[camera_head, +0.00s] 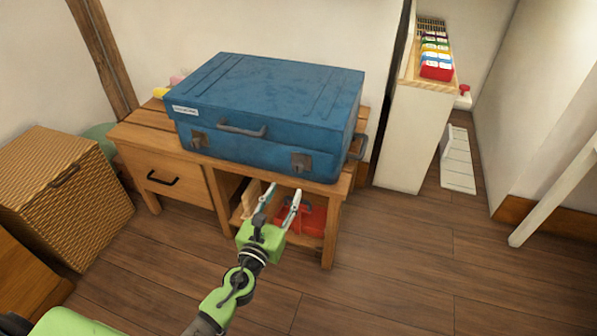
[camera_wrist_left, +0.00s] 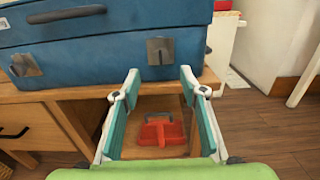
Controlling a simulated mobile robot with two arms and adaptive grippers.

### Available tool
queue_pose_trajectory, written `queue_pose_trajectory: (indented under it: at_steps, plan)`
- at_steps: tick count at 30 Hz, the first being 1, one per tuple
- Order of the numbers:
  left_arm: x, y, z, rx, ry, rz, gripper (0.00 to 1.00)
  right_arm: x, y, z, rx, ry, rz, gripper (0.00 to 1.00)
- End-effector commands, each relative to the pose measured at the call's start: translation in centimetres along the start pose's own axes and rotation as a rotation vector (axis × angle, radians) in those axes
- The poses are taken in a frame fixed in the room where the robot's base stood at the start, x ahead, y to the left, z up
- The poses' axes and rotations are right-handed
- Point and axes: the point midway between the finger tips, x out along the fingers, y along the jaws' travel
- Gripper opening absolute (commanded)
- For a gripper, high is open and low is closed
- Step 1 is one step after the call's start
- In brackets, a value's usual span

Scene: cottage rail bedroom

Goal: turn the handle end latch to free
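A blue suitcase (camera_head: 265,105) lies flat on a wooden bench, with a dark carry handle (camera_head: 242,130) on its front. Its front has two metal latches, a left one (camera_head: 199,139) and a right one (camera_head: 301,162). The right latch, nearer the side handle (camera_head: 357,147), also shows in the left wrist view (camera_wrist_left: 160,50); the left latch shows there too (camera_wrist_left: 25,65). My left gripper (camera_head: 284,192) is open and empty, in front of and below the right latch, apart from it. In the wrist view its fingers (camera_wrist_left: 158,85) point toward the suitcase. My right gripper is not in view.
A wicker basket (camera_head: 65,185) stands at left. A white shelf unit (camera_head: 415,130) stands at right. The floor (camera_head: 430,260) in front is clear.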

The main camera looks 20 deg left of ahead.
Motion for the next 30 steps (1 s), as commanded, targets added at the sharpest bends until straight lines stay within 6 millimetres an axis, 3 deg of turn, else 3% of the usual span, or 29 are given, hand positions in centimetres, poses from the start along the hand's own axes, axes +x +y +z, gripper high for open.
queue_pose_trajectory:
  at_steps: [7, 15, 28, 30]
  plan:
    - [5.4, 0.0, 0.1, -0.004, -0.002, 0.001, 0.39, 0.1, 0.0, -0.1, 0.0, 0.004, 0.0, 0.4]
    - [9.3, 0.0, -0.1, -0.003, 0.0, 0.001, 0.39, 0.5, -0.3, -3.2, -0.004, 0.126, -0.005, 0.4]
    - [10.2, 0.0, -0.1, -0.004, 0.002, 0.0, 0.39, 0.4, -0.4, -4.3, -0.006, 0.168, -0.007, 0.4]
    - [10.2, 0.0, -0.1, -0.004, 0.002, 0.0, 0.23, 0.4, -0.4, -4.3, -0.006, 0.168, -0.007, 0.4]
